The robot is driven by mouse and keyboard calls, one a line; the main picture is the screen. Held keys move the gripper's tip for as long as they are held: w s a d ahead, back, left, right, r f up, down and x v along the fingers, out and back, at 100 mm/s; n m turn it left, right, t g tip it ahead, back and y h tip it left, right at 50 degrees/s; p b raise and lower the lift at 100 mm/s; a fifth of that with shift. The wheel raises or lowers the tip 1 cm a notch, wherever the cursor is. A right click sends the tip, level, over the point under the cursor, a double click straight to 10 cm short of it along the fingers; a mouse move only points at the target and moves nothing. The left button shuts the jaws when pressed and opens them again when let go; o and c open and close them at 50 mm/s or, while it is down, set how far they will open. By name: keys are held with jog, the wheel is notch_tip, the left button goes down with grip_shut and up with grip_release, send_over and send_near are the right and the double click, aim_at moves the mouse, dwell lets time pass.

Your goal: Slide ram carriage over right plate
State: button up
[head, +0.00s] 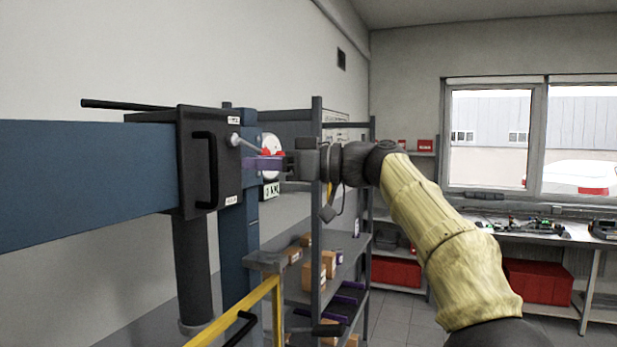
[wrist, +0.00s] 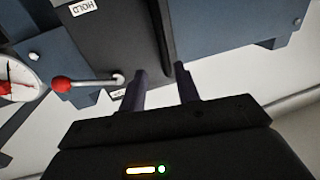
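The ram carriage (head: 184,150) is a dark box around the blue beam, with a vertical black bar handle (head: 211,170) on its front. My gripper (head: 248,164) reaches in from the right, its purple fingers pointing at the carriage. In the wrist view, my gripper (wrist: 163,75) is open, and the handle (wrist: 158,30) appears between and beyond the fingertips. The fingers look apart from the handle, though their exact gap is hard to tell. The carriage face (wrist: 125,38) also shows there, with a "HOLD" label. I cannot make out the right plate for certain.
A lever with a red knob (wrist: 61,84) and a dial gauge (wrist: 18,82) sit close to the fingers. A dark ram cylinder (head: 192,265) hangs below the carriage. A yellow rail (head: 240,312) stands in front. Shelves with boxes (head: 316,272) stand behind my gripper.

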jog(key=s+d+b, duration=0.1)
jog(key=d+b, duration=0.1)
jog(key=d, duration=0.6)
jog(key=shift+d, duration=0.15)
